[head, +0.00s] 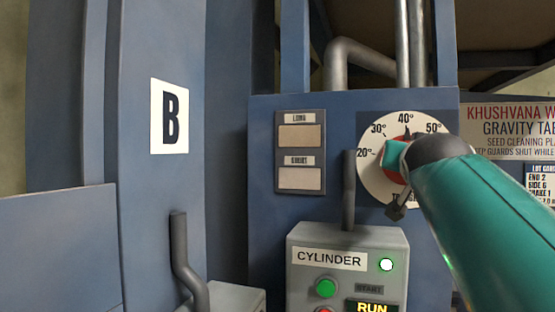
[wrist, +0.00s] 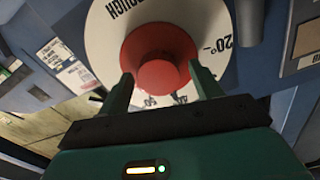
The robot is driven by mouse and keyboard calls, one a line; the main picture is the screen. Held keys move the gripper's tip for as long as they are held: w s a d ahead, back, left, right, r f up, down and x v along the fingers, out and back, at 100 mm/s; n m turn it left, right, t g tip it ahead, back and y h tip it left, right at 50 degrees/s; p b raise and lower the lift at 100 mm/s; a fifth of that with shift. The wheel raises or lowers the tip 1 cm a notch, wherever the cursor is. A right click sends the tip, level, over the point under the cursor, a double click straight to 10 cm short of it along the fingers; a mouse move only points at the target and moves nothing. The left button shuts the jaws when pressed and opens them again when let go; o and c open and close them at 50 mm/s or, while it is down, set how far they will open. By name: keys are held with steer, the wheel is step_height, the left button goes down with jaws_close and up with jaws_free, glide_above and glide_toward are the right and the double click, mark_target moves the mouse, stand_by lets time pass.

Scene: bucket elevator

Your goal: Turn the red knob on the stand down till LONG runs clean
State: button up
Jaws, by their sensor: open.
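The red knob (head: 398,171) sits in the middle of a white dial (head: 376,189) on the blue stand. The dial is marked in degrees, and a dark pointer shows near 40°. My gripper (head: 396,160) is at the knob and hides much of it. In the wrist view the red knob (wrist: 160,58) shows between the two fingers of my open gripper (wrist: 166,86). I cannot tell whether the fingers touch it. The LONG window (head: 300,136) is plain beige-brown, and the paler SHORT window (head: 299,179) is below it.
A grey CYLINDER box (head: 305,241) with a green button, a lit lamp and a RUN display stands below the dial. A grey pipe (head: 349,190) rises beside the dial's left edge. A blue post with a B sign (head: 170,116) is at left. A notice board (head: 508,118) is at right.

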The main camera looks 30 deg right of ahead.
steer(key=shift+s, duration=0.15)
steer(key=c, duration=1)
steer(key=shift+o, duration=0.2)
steer(key=shift+w+n, duration=0.2)
steer(key=shift+n, duration=3.6)
